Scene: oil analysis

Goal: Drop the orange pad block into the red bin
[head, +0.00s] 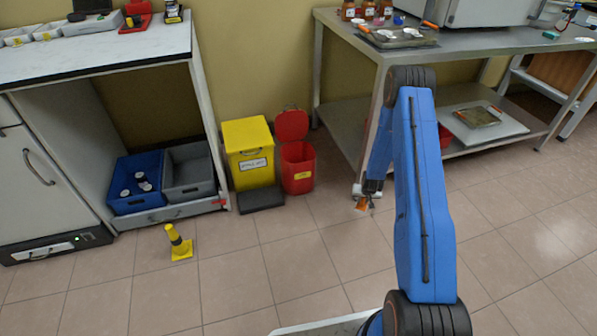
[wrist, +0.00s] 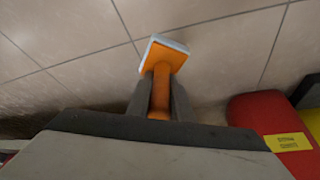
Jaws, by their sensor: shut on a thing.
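The orange pad block (wrist: 164,57) has a white-edged pad and an orange handle. My gripper (wrist: 160,95) is shut on the handle in the wrist view. In the head view the block (head: 362,205) shows small and orange below my gripper (head: 369,195), held in the air over the tiled floor. The red bin (head: 298,168) stands on the floor left of my gripper, its red lid raised at the back. In the wrist view the red bin (wrist: 262,112) with its yellow label is at the lower right, apart from the block.
A yellow bin (head: 249,150) stands left of the red bin, with a dark pedal or plate in front. Blue (head: 137,205) and grey (head: 188,188) crates sit under the left bench. A yellow post (head: 179,242) stands on open floor. A metal table (head: 345,45) is at right.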

